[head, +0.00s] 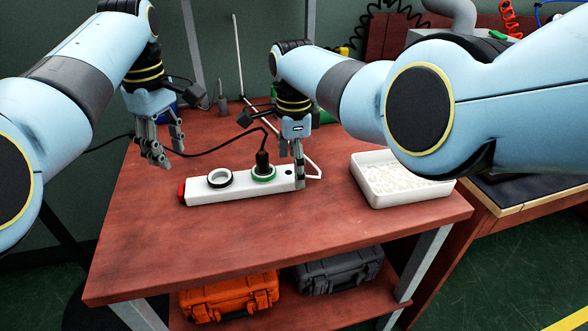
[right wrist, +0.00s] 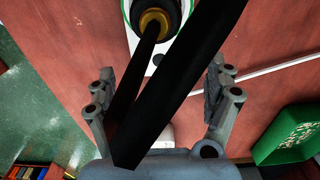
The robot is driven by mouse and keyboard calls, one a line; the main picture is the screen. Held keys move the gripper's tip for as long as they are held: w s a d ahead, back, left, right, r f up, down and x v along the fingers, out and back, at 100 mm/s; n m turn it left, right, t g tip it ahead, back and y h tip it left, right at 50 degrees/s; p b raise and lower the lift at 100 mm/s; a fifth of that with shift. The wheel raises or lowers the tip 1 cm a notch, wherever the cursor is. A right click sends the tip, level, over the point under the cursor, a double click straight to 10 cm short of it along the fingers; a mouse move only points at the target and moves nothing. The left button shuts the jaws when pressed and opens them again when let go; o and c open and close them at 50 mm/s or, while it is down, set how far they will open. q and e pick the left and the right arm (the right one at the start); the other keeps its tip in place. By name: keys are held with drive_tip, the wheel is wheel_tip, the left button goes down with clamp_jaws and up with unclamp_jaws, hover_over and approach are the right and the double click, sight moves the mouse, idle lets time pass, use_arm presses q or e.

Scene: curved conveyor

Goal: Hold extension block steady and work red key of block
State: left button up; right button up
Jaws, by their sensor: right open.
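The white extension block (head: 240,193) lies on the red-brown table. Its red key (head: 182,193) is at the left end. A black plug (head: 263,160) stands in the green-ringed socket (head: 262,174); the white-ringed socket (head: 220,178) is empty. My left gripper (head: 166,153) is open and empty, above the table to the upper left of the block, apart from the red key. My right gripper (head: 299,178) is open at the block's right end.
A white tray (head: 408,202) with pale contents stands to the right of the block. The black cable (head: 215,149) runs from the plug across the table to the left. Orange (head: 228,297) and grey (head: 340,272) cases sit on the shelf below. The table front is clear.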

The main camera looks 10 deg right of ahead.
drive_tip(key=shift+f, duration=1.25)
drive_tip(key=shift+c, duration=0.4)
drive_tip(key=c, duration=1.6)
drive_tip(key=o, duration=0.9)
drive_tip(key=c, duration=0.9)
use_arm(q)
drive_tip(key=shift+c, duration=0.4)
clamp_jaws()
